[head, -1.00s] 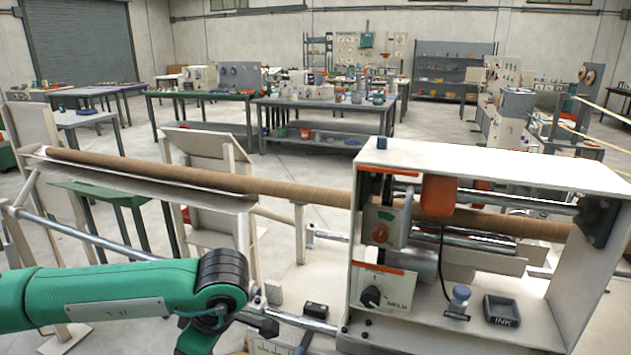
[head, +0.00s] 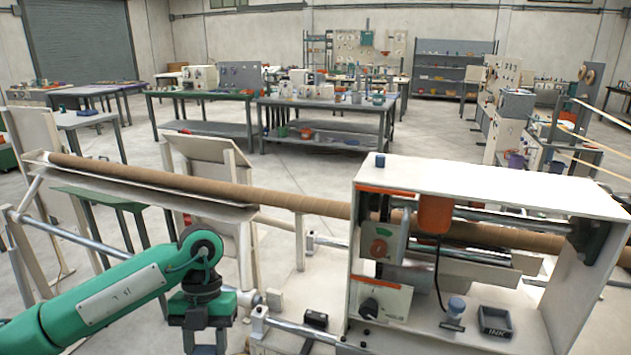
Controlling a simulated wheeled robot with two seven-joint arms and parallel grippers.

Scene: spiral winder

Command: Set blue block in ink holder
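The ink holder (head: 495,321), a dark square tray marked INK, lies on the cabinet's lower shelf at the right and looks empty. My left gripper (head: 206,348) hangs at the bottom edge of the head view, left of the cabinet and apart from the block and the tray. Its fingers are cut off by the frame, so its opening does not show. My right gripper is not in view.
The white cabinet (head: 560,192) encloses the shelf from above and at the right. A blue-topped stamp (head: 455,312) stands left of the tray, with a black cable above. A long brown tube (head: 200,182) runs through the cabinet. A control box (head: 383,300) stands at the shelf's left.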

